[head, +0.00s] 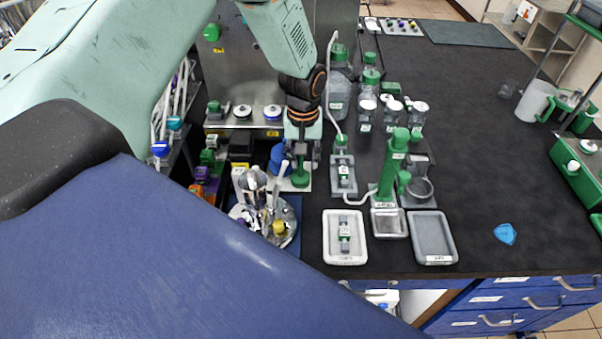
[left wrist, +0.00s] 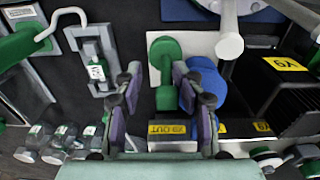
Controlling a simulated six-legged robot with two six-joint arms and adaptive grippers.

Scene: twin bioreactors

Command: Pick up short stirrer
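A green piece with a round head, which looks like the short stirrer, stands at a white plate (head: 306,187). The green piece (head: 300,177) is below my left gripper (head: 302,152) in the head view. In the left wrist view, the green piece (left wrist: 165,62) lies between the fingers of my left gripper (left wrist: 157,78). The fingers are apart, with a gap on the left side and the right finger close to the green piece. Whether either finger touches it I cannot tell. My right gripper is not in view.
A blue rounded object (left wrist: 207,84) is close beside the right finger. A round holder (head: 240,212) with upright white tools stands nearer. A grey stand (head: 343,180) is to the right, with white and grey trays (head: 433,238) in front. The right bench top is mostly clear.

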